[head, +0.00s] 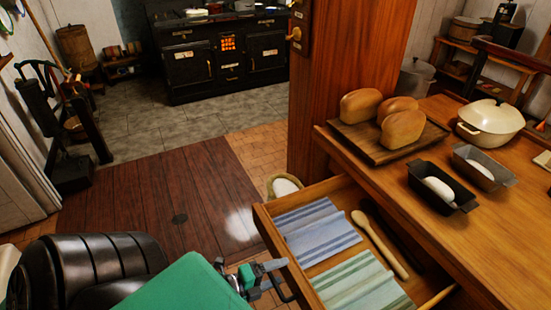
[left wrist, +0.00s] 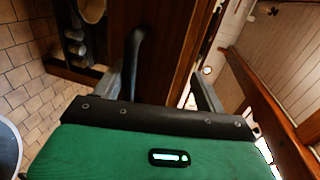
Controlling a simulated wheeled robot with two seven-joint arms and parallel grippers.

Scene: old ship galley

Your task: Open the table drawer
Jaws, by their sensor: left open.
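The table drawer (head: 262,222) is pulled well out from the wooden table (head: 470,235). Inside it lie a blue striped cloth (head: 315,232), a green striped cloth (head: 362,285) and a wooden spoon (head: 378,243). My left gripper (head: 272,277) is open at the drawer's front, by the dark bar handle (head: 287,291). In the left wrist view the dark handle (left wrist: 136,55) stands close beside the left finger of my gripper (left wrist: 160,85), seemingly between the two fingers. Whether it touches a finger I cannot tell. My right gripper is out of sight.
On the table are bread loaves on a board (head: 375,153), two loaf tins (head: 440,188) (head: 483,167) and a cream lidded pot (head: 490,122). A wooden post (head: 340,90) rises behind the drawer. A basket (head: 284,186) stands beyond it. Floor to the left is open.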

